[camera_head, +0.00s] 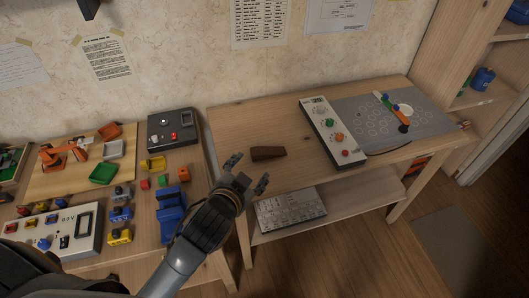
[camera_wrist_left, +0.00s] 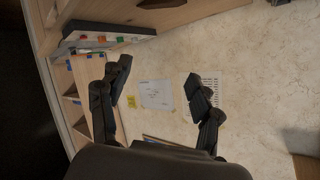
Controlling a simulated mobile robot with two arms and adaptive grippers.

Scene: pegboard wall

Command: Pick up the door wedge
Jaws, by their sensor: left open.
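The door wedge (camera_head: 268,153) is a dark brown block lying on the left part of the right-hand wooden table (camera_head: 285,115) in the head view. My left gripper (camera_head: 250,178) is open and empty, just left of and nearer than the wedge, around the table's front left corner. It does not touch the wedge. In the left wrist view, the open fingers of my left gripper (camera_wrist_left: 158,95) have only the wall and papers between them. A dark brown piece at the top edge may be the wedge (camera_wrist_left: 155,4). My right gripper is not in view.
A white control panel (camera_head: 332,133) and a grey perforated board (camera_head: 385,122) lie right of the wedge. The left table holds a dark box (camera_head: 172,128), a blue vise-like object (camera_head: 172,213) and several small blocks. A lower shelf holds a metal plate (camera_head: 291,209).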

